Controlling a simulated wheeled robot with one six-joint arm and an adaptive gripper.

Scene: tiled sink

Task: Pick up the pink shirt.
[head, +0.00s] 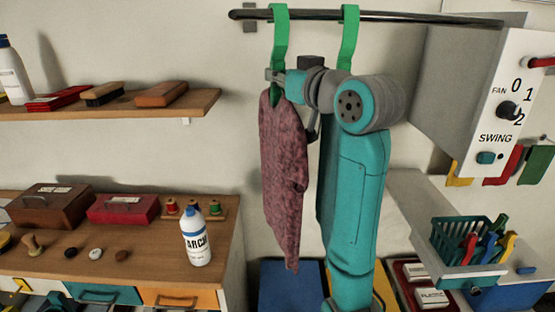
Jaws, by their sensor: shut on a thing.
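The pink shirt (284,175) hangs upright in the middle of the head view, to the left of my teal arm. A green hanger or strap (280,35) loops over the dark rail above it. My gripper (275,76) is at the top of the shirt, just below the rail, and is shut on it. The fingertips are small and partly hidden by cloth and my wrist. I cannot tell whether the shirt still hangs from the green strap.
A dark rail (400,17) runs across the top, with a second green strap (349,35). A wooden shelf (200,103) and a cabinet with a white bottle (195,238) stand left. A fan control box (505,95) and a green basket (450,245) are right.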

